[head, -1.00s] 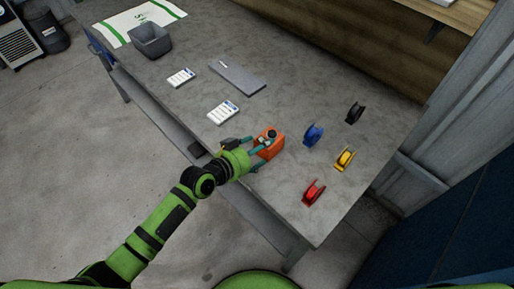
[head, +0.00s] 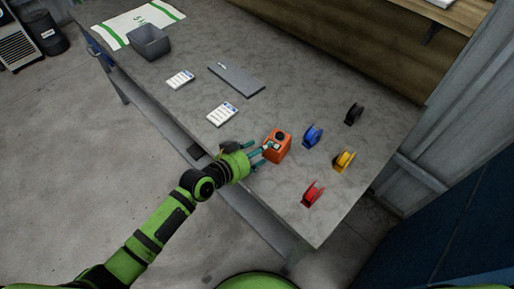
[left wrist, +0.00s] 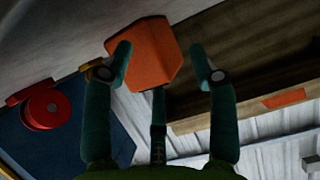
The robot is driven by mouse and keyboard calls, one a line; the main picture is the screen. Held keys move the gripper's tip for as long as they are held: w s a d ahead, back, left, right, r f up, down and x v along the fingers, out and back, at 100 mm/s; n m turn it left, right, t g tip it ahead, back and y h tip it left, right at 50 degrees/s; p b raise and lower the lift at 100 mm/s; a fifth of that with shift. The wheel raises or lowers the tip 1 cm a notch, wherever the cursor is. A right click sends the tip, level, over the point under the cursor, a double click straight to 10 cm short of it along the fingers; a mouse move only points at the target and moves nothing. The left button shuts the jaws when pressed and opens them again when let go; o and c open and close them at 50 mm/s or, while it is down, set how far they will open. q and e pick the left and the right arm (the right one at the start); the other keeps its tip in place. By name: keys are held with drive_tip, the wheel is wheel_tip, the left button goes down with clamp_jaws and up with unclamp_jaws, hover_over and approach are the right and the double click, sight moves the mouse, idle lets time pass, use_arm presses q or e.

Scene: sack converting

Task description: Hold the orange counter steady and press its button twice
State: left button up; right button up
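The orange counter (head: 280,149) stands near the front edge of the grey table (head: 310,225) in the head view, with a dark round part (head: 280,136) on top. My left gripper (head: 267,150) is beside it on the left, with its fingers spread and their tips at or close to its near side. In the left wrist view the counter (left wrist: 146,55) is ahead of the spread fingers (left wrist: 163,62). One finger overlaps its left edge; the other is clear of it on the right. I cannot tell whether any fingertip touches. My right gripper is not in view.

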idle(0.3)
use_arm(q)
drive_tip(key=shift+a+r, duration=0.1)
drive_tip(key=v, duration=1.1)
drive_tip(key=shift+s+r, duration=0.15)
drive_tip(key=shift+s, duration=0.25)
drive_tip(key=shift+a, duration=0.1)
drive_tip(key=s+a+f+n+g+y, duration=0.15)
drive_tip(key=a+f, duration=0.35)
drive_tip(key=f, duration=0.5)
drive_tip(key=s+a+f+n+y, duration=0.2)
drive_tip(key=s+a+f+y, duration=0.15)
drive_tip(key=f, duration=0.55)
drive_tip(key=s+a+f+n+g+y, duration=0.1)
drive_tip(key=s+a+f+y, duration=0.1)
drive_tip(key=a+f, duration=0.6)
drive_tip(key=s+f+g, duration=0.2)
drive_tip(key=s+f, duration=0.3)
drive_tip(key=s, duration=0.4)
drive_tip(key=s+d+f+n+g+y, duration=0.1)
drive_tip(key=s+f+g, duration=0.1)
drive_tip(key=s+f, duration=0.3)
drive_tip(key=s+f+g+y, duration=0.1)
drive_tip(key=s+f, duration=0.4)
drive_tip(key=s, duration=0.8)
drive_tip(key=shift+d+f+n+g, duration=0.35)
drive_tip(key=shift+d+g, duration=0.05)
drive_tip(key=shift+g, duration=0.15)
